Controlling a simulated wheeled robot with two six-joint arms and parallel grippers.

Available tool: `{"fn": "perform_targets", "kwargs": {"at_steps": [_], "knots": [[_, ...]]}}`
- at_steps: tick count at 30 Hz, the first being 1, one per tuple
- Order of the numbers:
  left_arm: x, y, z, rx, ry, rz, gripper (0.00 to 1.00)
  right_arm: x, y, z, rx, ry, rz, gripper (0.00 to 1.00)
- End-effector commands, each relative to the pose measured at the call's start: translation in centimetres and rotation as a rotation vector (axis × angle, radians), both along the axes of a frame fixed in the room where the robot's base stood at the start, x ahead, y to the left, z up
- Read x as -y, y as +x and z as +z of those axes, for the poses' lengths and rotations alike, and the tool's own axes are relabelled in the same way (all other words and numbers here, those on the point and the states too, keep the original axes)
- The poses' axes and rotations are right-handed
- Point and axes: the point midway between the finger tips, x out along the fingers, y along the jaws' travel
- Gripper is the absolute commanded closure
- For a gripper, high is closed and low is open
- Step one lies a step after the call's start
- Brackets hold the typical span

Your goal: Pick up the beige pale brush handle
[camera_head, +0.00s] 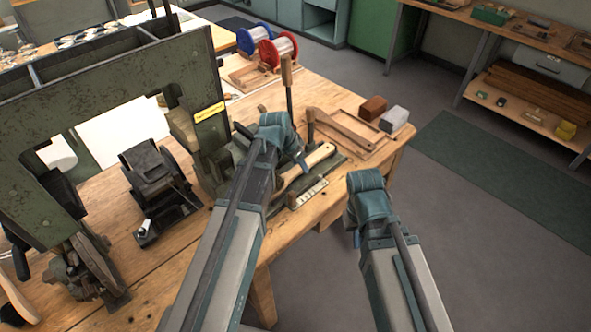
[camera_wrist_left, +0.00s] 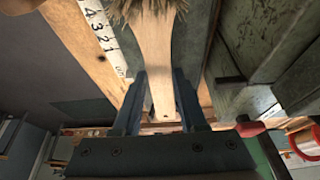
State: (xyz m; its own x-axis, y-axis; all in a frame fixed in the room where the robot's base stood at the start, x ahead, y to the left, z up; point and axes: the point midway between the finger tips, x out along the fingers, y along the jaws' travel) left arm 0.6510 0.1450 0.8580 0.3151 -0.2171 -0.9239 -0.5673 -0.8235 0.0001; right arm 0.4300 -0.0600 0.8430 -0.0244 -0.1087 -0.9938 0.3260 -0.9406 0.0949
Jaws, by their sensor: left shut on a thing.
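The beige pale brush handle (camera_head: 318,156) lies slanted over a dark fixture at the front right of the wooden bench. In the left wrist view the handle (camera_wrist_left: 160,60) runs between both fingers, with brown bristles (camera_wrist_left: 140,10) at the top edge. My left gripper (camera_head: 298,160) is shut on the handle, and it also shows in the left wrist view (camera_wrist_left: 161,90). In the head view the wrist hides part of its fingers. My right gripper (camera_head: 366,184) hangs apart from the bench, right of the handle; its fingertips are hidden.
A white numbered scale (camera_head: 308,194) sits in front of the handle. A green metal frame (camera_head: 110,95) and a dark machine (camera_head: 155,175) stand to the left. A wooden tray (camera_head: 345,130), brown block (camera_head: 373,108) and grey block (camera_head: 394,119) lie behind. Blue and red spools (camera_head: 278,50) stand farther back.

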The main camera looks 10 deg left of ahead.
Motion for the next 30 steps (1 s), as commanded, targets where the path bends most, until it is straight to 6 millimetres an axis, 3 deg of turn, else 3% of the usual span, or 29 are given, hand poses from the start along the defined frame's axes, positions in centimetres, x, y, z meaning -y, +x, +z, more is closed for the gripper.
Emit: {"fn": "perform_targets", "kwargs": {"at_steps": [14, 30], "knots": [[0.0, 0.0, 1.7, 0.0, 0.0, 0.0, 1.0, 0.0, 0.0, 1.7, 0.0, 0.0, 0.0, 1.0], [0.0, 0.0, 8.7, 0.0, 0.0, 0.0, 1.0, 0.0, 0.0, 8.7, 0.0, 0.0, 0.0, 1.0]]}}
